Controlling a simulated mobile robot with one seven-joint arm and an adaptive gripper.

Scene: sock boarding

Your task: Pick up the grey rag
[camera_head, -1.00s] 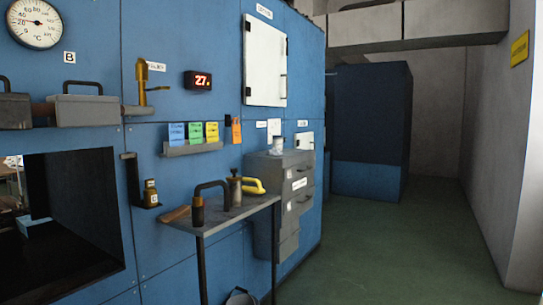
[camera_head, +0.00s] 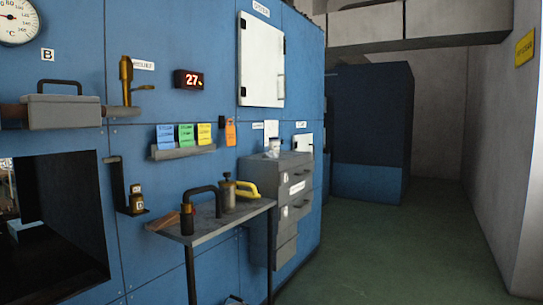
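I cannot make out a grey rag in the head view. A small grey shelf table (camera_head: 222,226) against the blue wall holds several tools, and none of them looks like a rag. A dark rounded thing (camera_head: 235,299), perhaps a bucket rim or handle, just shows at the bottom edge under the table; its contents are out of view. My gripper is not in view.
A grey drawer cabinet (camera_head: 284,188) with a white cup (camera_head: 273,148) on top stands behind the table. A dark square opening (camera_head: 75,215) is in the wall at left. Green floor (camera_head: 400,245) is clear to the right.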

